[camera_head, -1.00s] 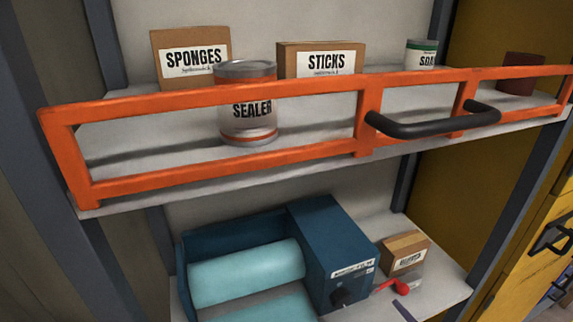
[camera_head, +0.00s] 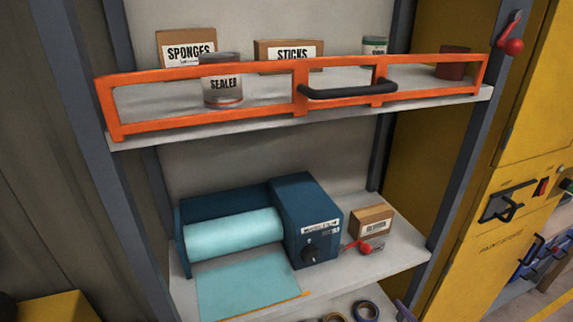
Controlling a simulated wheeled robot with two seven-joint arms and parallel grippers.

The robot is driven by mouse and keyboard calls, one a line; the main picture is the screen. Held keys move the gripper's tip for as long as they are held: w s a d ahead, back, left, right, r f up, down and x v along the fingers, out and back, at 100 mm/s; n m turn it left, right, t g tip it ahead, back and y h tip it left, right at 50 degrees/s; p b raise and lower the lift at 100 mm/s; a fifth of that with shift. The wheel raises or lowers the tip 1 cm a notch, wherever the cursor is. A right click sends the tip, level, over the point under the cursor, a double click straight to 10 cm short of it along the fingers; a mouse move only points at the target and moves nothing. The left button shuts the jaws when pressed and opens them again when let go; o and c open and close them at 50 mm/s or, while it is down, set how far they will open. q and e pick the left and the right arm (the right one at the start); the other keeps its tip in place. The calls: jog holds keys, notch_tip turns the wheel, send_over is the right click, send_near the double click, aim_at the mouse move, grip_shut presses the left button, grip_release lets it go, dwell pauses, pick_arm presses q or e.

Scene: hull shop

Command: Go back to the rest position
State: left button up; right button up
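Neither of my grippers is in the head view. In front of me stands a shelf rack. An orange guard rail (camera_head: 205,120) with a black handle (camera_head: 345,92) runs across the front of its upper shelf. Behind the rail stand a sealer can (camera_head: 222,88), a sponges box (camera_head: 187,48), a sticks box (camera_head: 289,52), a small can with a green band (camera_head: 374,46) and a dark red container (camera_head: 453,66).
The lower shelf (camera_head: 400,250) holds a blue machine (camera_head: 310,225) with a light teal roll (camera_head: 233,229), a brown box (camera_head: 372,220) and a red-handled item (camera_head: 362,246). Tape rolls (camera_head: 366,310) lie below. A yellow cabinet (camera_head: 500,240) stands at the right.

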jog(key=s+d+f+m+g+h+b, duration=0.1)
jog(key=s+f+m+g+h+b, duration=0.2)
jog(key=f, duration=0.8)
jog(key=s+d+f+g+h+b, duration=0.1)
jog(key=s+f+b, duration=0.4)
jog(key=f, duration=0.6)
jog(key=s+d+f+m+g+h+b, duration=0.1)
jog(key=s+f+m+g+h+b, duration=0.3)
jog(key=f, duration=0.8)
jog(key=s+a+f+m+g+b, duration=0.1)
jog(key=s+a+f+g+b, duration=0.2)
jog(key=s+f, duration=1.7)
jog(key=s+g+b, duration=0.1)
jog(key=g+b, duration=0.3)
jog(key=b, duration=0.4)
jog(key=shift+f+g+y, duration=0.3)
jog(key=shift+g+y, duration=0.1)
